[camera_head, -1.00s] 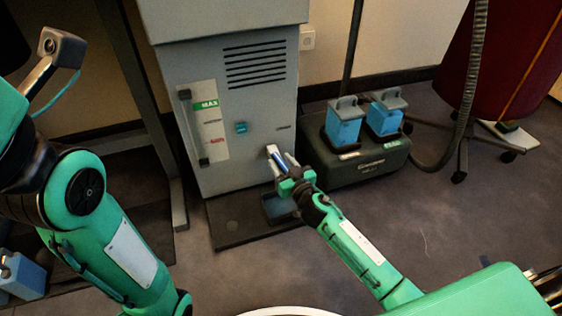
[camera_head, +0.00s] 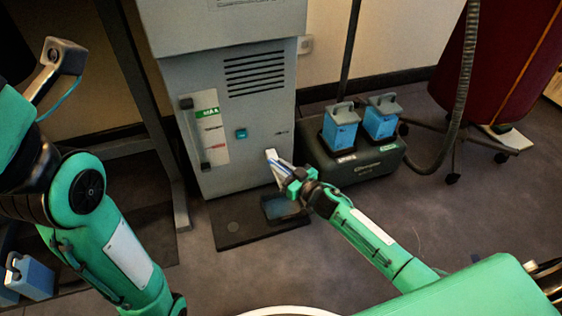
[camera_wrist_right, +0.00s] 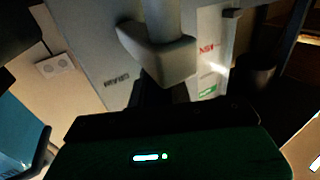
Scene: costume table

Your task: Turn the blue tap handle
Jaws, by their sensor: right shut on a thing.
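A grey cabinet (camera_head: 225,120) stands against the wall, with a MAX-marked gauge panel (camera_head: 207,130) on its front. My right gripper (camera_head: 274,158) is at the lower right of this front, shut on the blue tap handle (camera_head: 277,162). Only a thin blue sliver of the handle shows between the pale fingers. In the right wrist view the DRAIN label (camera_wrist_right: 117,80) appears upside down near a large grey part (camera_wrist_right: 165,50), and the handle cannot be made out.
A dark tray (camera_head: 284,207) is on the floor mat below the tap. Two blue containers (camera_head: 340,132) (camera_head: 381,123) sit on a dark base (camera_head: 360,166) to the right. Open floor lies in front.

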